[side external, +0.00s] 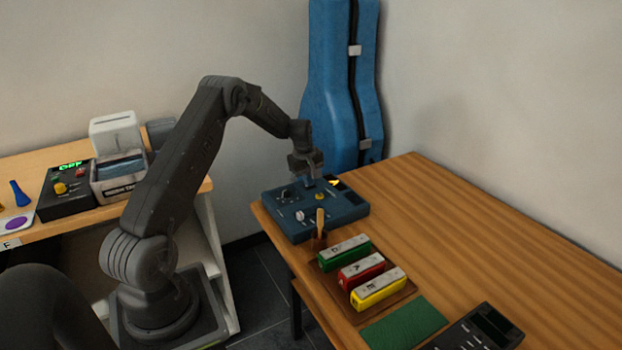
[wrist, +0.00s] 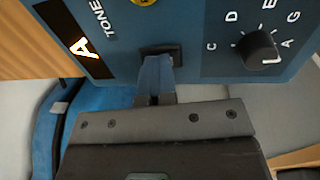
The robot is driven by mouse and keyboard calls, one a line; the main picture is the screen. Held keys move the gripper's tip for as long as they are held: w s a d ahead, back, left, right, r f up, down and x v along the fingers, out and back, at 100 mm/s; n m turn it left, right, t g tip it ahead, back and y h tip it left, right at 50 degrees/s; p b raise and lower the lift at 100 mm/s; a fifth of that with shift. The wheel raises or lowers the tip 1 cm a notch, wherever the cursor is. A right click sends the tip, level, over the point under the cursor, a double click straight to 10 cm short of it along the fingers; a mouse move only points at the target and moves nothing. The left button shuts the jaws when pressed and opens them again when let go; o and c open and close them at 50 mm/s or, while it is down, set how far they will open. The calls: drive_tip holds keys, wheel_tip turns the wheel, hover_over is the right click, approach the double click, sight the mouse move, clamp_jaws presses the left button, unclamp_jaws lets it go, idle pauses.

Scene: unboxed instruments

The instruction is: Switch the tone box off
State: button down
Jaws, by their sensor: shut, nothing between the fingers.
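The tone box (side external: 338,217) is a blue box at the far left corner of the wooden table. It fills the top of the wrist view (wrist: 205,20). Its dark display (wrist: 80,42) shows a lit orange-white "A" beside the word TONE. A black selector knob (wrist: 259,50) has letters around it. A dark switch (wrist: 175,49) sits near the box edge. My gripper (side external: 308,181) is over the back of the box. In the wrist view its shut, empty fingertips (wrist: 158,62) are at the switch and partly cover it. I cannot tell whether they touch it.
A small pot with a wooden-handled tool (side external: 320,240) stands just in front of the box. Green, red and yellow lettered blocks (side external: 362,270) lie on a brown tray nearby. A green mat (side external: 405,323) and dark calculator-like device (side external: 478,330) are at the front. The table's right side is clear.

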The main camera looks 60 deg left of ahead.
drive_tip(key=shift+s+d+f, duration=0.1)
drive_tip(key=shift+s+f, duration=0.15)
drive_tip(key=shift+s, duration=0.15)
drive_tip(key=shift+r, duration=0.1)
wheel_tip(320, 180, up, 14)
drive_tip(key=s, duration=0.1)
drive_tip(key=shift+s, duration=0.25)
drive_tip(key=shift+r, duration=0.1)
drive_tip(key=shift+w+r, duration=0.15)
drive_tip(key=shift+w, duration=0.6)
drive_tip(key=f, duration=0.4)
drive_tip(key=w+f, duration=0.1)
drive_tip(key=f, duration=0.9)
drive_tip(key=shift+w, duration=0.3)
